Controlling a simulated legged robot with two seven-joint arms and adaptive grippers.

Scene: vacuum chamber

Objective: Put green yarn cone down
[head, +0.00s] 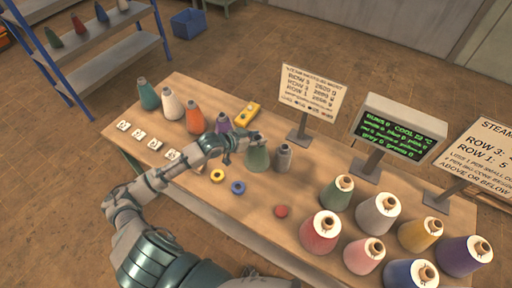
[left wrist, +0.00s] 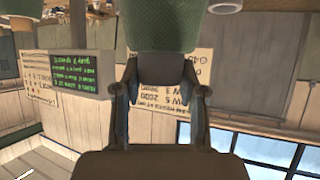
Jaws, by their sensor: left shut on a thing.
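A green yarn cone (head: 258,158) is near the middle of the table (head: 262,212), just left of a grey cone (head: 283,158). My left gripper (head: 254,138) is shut on the top of the green cone. In the left wrist view the cone's green body (left wrist: 160,28) fills the top middle, and its narrow end sits between the fingers of my left gripper (left wrist: 160,92). The cone looks upright. I cannot tell whether its base touches the table. My right gripper is not in view.
Green, white, orange and purple (head: 222,122) cones form a row at left, partly behind my arm. Several larger spools (head: 376,213) stand at right. A display (head: 402,128) and signs (head: 311,92) stand behind. Yellow (head: 217,176) and blue (head: 238,187) rings and a red disc (head: 281,211) lie in front.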

